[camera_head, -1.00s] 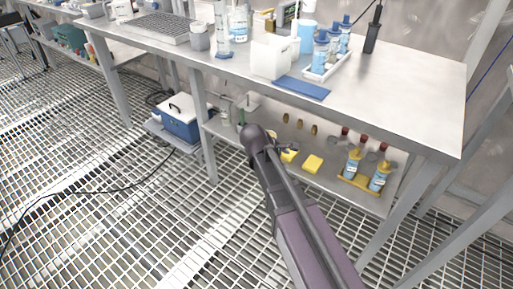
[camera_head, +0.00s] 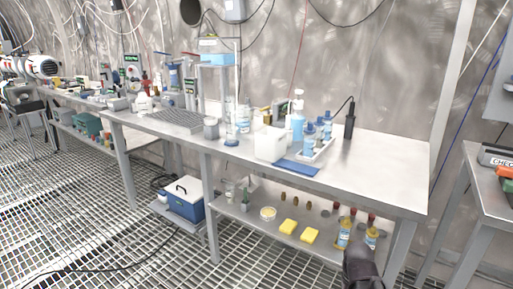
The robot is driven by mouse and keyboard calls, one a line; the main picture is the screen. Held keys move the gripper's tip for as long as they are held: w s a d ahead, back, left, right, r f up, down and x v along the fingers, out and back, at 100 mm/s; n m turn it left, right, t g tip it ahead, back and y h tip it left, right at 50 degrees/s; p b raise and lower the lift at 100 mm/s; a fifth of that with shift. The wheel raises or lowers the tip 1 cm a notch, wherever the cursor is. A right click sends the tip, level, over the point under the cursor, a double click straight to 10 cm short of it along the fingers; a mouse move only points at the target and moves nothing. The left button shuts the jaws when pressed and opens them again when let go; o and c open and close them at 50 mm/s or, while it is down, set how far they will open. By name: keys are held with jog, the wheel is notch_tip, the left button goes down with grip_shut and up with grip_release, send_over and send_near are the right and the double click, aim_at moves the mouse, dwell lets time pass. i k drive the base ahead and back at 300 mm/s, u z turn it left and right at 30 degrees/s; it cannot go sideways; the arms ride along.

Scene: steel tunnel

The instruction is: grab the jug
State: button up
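A white, boxy container (camera_head: 270,144) stands upright near the front of the steel bench, left of a blue mat. A smaller white vessel with a narrow top (camera_head: 143,103) stands farther left, by the bench's left end. I cannot tell for certain which of these is the jug. Neither is touched by my arm. A dark, rounded part of my arm (camera_head: 363,268) shows at the bottom right, in front of the lower shelf. My gripper itself is not visible.
The steel bench (camera_head: 375,165) is clear at its right end. A tall glass cylinder (camera_head: 231,115) is to the left. A blue cooler (camera_head: 184,200) sits below.

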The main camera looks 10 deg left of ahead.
aim_at(243, 111)
jog(key=k, duration=1.4)
jog(key=u, duration=0.3)
jog(key=i, duration=1.7)
jog(key=z, duration=0.3)
